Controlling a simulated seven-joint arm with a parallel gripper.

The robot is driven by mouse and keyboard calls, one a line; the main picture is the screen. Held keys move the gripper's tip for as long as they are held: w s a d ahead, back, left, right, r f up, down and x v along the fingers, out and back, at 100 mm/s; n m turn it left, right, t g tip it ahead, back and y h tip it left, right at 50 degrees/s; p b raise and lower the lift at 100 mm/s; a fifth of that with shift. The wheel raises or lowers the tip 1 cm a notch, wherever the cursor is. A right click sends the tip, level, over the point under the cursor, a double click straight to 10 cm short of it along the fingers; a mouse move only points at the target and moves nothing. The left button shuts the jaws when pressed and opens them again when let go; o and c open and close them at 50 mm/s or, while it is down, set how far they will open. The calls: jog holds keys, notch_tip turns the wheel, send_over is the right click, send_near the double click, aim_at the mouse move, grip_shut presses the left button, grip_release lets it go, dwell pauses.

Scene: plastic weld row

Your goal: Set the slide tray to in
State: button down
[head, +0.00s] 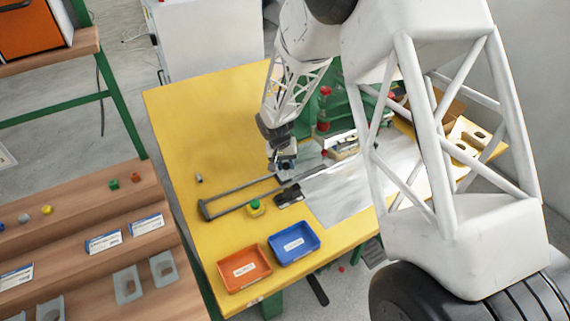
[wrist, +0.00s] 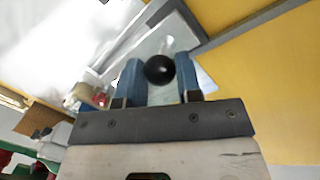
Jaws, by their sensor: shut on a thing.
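My gripper (head: 285,166) reaches down over the yellow table, beside the green machine. In the wrist view its two blue fingers (wrist: 159,84) stand on either side of a round black knob (wrist: 159,69), and it is shut on that knob. Behind the knob is a pale, shiny plate (wrist: 165,42), which looks like the slide tray. Grey rails (head: 240,206) run from the table's left part toward the machine and pass by my gripper. In the head view my gripper and arm hide the knob and much of the tray, so its exact position along the rails is unclear.
The green machine (head: 346,108) with red knobs stands behind. Orange (head: 228,283) and blue (head: 274,244) bins sit at the front. The table's left part (head: 190,130) is clear.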

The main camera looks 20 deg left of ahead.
aim_at(298, 170)
jog(key=shift+w+d, duration=1.35)
jog(key=shift+w, duration=0.1)
jog(key=c, duration=0.8)
grip_release()
jog(key=shift+d, duration=0.1)
notch_tip(298, 170, up, 8)
jog(key=a, duration=0.1)
jog(key=shift+s+a+f, duration=0.15)
jog(key=shift+a, duration=0.1)
